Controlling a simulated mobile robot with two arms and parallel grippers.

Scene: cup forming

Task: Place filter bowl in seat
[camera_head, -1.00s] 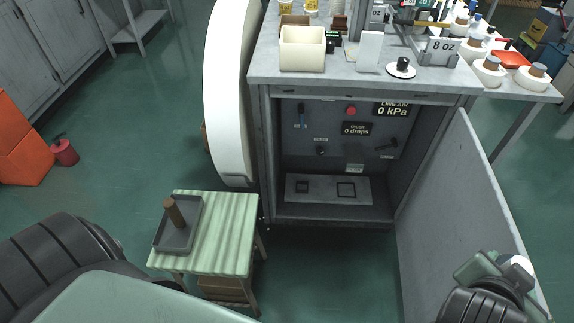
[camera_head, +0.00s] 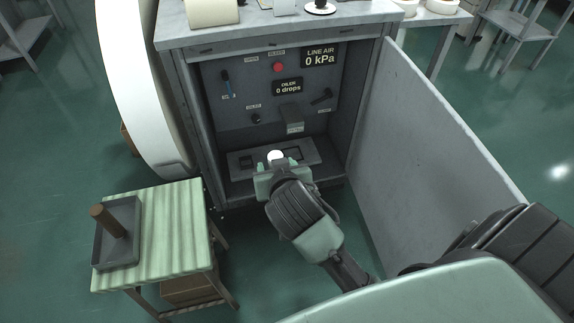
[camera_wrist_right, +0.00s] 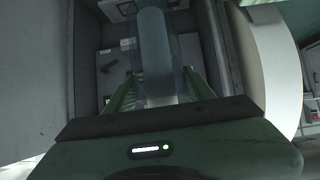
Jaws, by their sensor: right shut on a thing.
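The filter bowl shows in the head view as a small white round top (camera_head: 275,156). In the right wrist view it is a pale blue, translucent cylinder (camera_wrist_right: 153,45). My right gripper (camera_head: 277,164) is shut on it, one green finger on each side, inside the open cabinet. They are over or just in front of a grey plate (camera_head: 232,160) on the cabinet floor with dark square recesses. A grey block (camera_head: 291,116) projects from the back panel above. I cannot tell which part is the seat, or whether the bowl touches anything. My left gripper is out of view.
The cabinet door (camera_head: 430,130) stands open on the right. The panel has a red button (camera_head: 279,67), levers and readouts.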

